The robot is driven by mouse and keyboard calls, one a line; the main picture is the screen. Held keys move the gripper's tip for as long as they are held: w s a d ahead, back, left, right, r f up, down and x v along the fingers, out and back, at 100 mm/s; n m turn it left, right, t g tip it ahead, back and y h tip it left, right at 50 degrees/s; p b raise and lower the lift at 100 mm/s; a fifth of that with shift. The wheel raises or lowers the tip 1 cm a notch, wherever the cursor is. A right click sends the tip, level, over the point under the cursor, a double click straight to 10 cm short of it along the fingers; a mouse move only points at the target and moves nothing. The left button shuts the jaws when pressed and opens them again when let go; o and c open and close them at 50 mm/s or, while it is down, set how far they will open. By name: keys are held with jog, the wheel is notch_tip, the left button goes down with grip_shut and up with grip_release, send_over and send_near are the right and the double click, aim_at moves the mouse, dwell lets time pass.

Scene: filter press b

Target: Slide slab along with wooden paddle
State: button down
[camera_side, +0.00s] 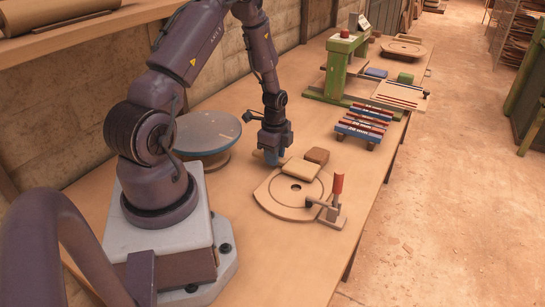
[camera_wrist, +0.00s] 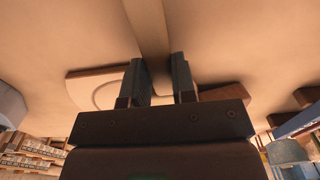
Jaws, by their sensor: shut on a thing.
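My gripper (camera_side: 272,156) is low over the bench, left of the slab. In the wrist view its two fingers (camera_wrist: 161,80) are closed on the wooden paddle (camera_wrist: 150,25), a narrow light strip running up from between them. In the side view only a small tan piece of the paddle (camera_side: 257,154) shows beside the fingers. The tan slab (camera_side: 300,170) lies flat at the back edge of the round-grooved board, just right of my gripper. Whether paddle and slab touch is hidden by the gripper.
A wooden board (camera_side: 275,202) with a ring groove carries a red-handled clamp (camera_side: 336,190) at its right. A brown block (camera_side: 317,155) lies behind the slab. A grey-blue round turntable (camera_side: 208,132) stands left. A blue-and-red rack (camera_side: 364,124) and green press (camera_side: 340,65) stand farther back.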

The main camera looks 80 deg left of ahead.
jog(key=shift+w+a, duration=2.15)
jog(key=shift+a, duration=0.05)
jog(key=shift+s+d, duration=0.1)
jog(key=shift+s+d, duration=1)
notch_tip(320, 180, up, 10)
dwell(0.7)
dwell(0.4)
